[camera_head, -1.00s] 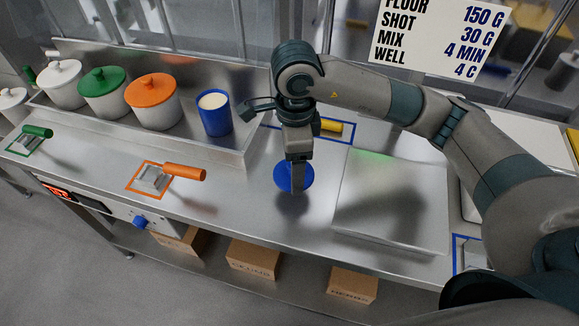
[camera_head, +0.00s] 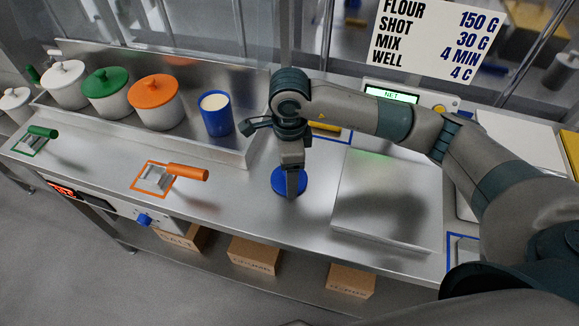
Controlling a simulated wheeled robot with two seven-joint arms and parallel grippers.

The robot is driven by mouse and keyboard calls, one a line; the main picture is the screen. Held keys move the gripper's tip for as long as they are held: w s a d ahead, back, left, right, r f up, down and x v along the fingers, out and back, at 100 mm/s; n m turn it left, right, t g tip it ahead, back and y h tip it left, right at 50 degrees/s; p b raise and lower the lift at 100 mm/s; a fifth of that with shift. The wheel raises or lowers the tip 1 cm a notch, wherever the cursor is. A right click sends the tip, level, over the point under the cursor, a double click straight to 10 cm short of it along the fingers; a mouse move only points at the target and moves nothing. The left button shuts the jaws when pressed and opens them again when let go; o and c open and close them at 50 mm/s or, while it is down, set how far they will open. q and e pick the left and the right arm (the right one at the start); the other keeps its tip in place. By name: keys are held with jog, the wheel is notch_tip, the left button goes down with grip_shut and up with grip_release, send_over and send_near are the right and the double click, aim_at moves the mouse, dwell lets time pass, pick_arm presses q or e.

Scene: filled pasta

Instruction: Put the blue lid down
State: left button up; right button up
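The blue lid (camera_head: 299,181) is a round disc at the middle of the steel bench, below my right gripper. My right gripper (camera_head: 292,190) points straight down over it and appears shut on it; the fingers hide the grip itself. The lid is level and at or just above the bench top; I cannot tell whether it touches. The open blue canister (camera_head: 216,119), with pale contents, stands to the left on the raised tray. My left gripper is not in view.
White, green-lidded and orange-lidded pots (camera_head: 156,107) stand on the tray (camera_head: 190,140). An orange-handled scoop (camera_head: 187,172) lies left of the lid. A steel plate (camera_head: 385,205) lies right. A yellow-handled tool (camera_head: 326,127) lies behind my arm. Bare bench surrounds the lid.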

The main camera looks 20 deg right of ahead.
jog(key=shift+f, duration=0.2)
jog(key=shift+f, duration=0.1)
jog(key=o, duration=1)
